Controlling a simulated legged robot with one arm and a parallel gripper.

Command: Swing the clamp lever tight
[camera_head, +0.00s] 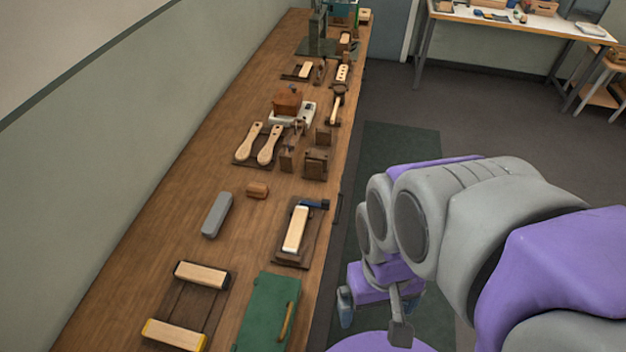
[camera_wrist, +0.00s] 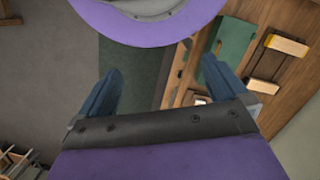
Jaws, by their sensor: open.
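A cream block (camera_head: 295,229) sits on a dark fixture base (camera_head: 278,257) at the right edge of the long wooden bench. A small dark-blue lever-like part (camera_head: 316,204) lies across the far end of this fixture; it seems to be the clamp lever, but it is too small to tell how tight it is. My gripper (camera_head: 378,308) hangs off the bench, to the right of and nearer than the fixture. In the wrist view its two blue fingers (camera_wrist: 161,70) are apart with nothing between them. The fixture is mostly hidden behind the right finger there.
A green box (camera_head: 262,310) with a brass handle is on the near bench; it also shows in the wrist view (camera_wrist: 236,45). A dark tray (camera_head: 185,305) with two blocks, a grey bar (camera_head: 216,214) and two wooden paddles (camera_head: 258,145) stand left.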

